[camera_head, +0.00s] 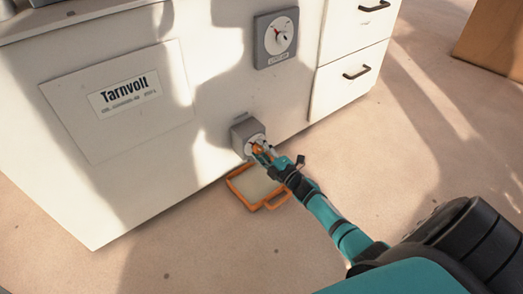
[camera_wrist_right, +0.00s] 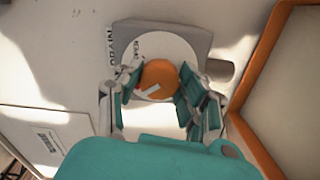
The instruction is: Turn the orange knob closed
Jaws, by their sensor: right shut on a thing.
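The orange knob (camera_head: 257,148) sits on a white dial face on a grey box (camera_head: 240,134), low on the front of the white cabinet. My right gripper (camera_head: 264,154) reaches it from the lower right. In the right wrist view the round orange knob (camera_wrist_right: 158,80) lies between the teal-padded fingers of my right gripper (camera_wrist_right: 158,88), which is shut on it. My left gripper is not in view.
An orange-rimmed tray (camera_head: 234,187) with a pale inside lies on the floor just below the box. A gauge (camera_head: 276,37) is mounted above on the cabinet (camera_head: 215,95), with drawers (camera_head: 350,70) to its right.

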